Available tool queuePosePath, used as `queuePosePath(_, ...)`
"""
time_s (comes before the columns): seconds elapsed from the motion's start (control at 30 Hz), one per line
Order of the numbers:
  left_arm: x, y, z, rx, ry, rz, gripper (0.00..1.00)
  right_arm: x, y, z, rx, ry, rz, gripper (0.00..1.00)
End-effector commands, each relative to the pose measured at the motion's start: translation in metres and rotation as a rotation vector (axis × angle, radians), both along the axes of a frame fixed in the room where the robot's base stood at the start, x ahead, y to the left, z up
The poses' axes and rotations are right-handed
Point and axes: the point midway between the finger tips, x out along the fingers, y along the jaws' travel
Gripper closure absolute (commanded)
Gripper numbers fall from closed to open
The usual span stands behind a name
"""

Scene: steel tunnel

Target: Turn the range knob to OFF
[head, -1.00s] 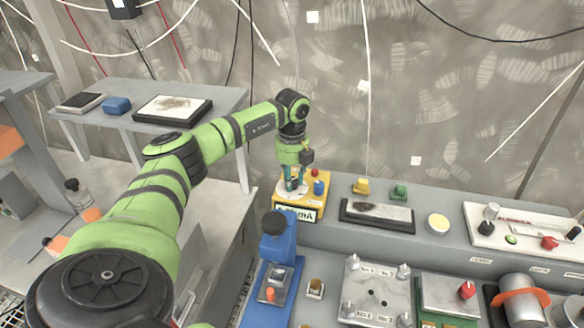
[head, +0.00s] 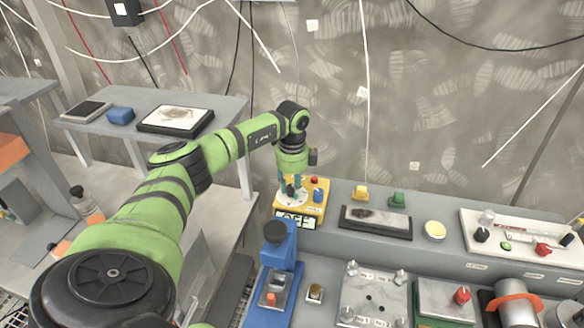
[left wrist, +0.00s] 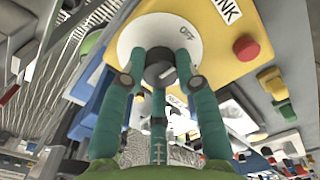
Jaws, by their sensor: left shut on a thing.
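The yellow meter box (head: 317,210) stands at the left end of the raised grey shelf. Its front display (head: 295,220) appears to read OFF. My left gripper (head: 291,188) comes down onto the white dial on top of the box. In the left wrist view the dark grey range knob (left wrist: 159,72) sits on the white dial plate (left wrist: 135,38). The teal fingers of my left gripper (left wrist: 158,85) are shut around the knob. The word OFF (left wrist: 187,32) is printed on the dial beyond the knob. The knob's pointer is hard to make out. My right gripper is not in view.
A red button (left wrist: 246,47) and a blue plug (head: 318,196) are close beside the dial. A blue stand (head: 278,255) rises just in front of the box. Yellow and green blocks (head: 398,199) stand to the right, behind a dark-framed plate (head: 376,221).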

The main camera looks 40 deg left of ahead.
Motion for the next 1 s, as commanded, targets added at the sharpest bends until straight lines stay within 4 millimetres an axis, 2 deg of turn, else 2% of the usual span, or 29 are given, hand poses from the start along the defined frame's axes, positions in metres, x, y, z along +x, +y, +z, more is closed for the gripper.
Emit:
queuePosePath(0.67,-0.0022,-0.0042,-0.0046,-0.006,0.012,0.063,1.00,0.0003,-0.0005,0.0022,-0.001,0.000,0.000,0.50)
queuePosePath(0.7,-0.0022,-0.0042,-0.0046,-0.006,0.012,0.063,0.64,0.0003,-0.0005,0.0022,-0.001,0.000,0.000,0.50)
queuePosePath(0.73,-0.0023,-0.0041,-0.0046,-0.006,0.012,0.063,0.52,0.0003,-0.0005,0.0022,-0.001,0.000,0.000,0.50)
queuePosePath(0.77,-0.0022,-0.0039,-0.0045,-0.006,0.011,0.063,0.44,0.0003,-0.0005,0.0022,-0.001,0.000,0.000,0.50)
queuePosePath(1.0,-0.0008,-0.0019,-0.0020,-0.003,0.004,0.065,0.44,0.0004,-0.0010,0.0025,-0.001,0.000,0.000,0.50)
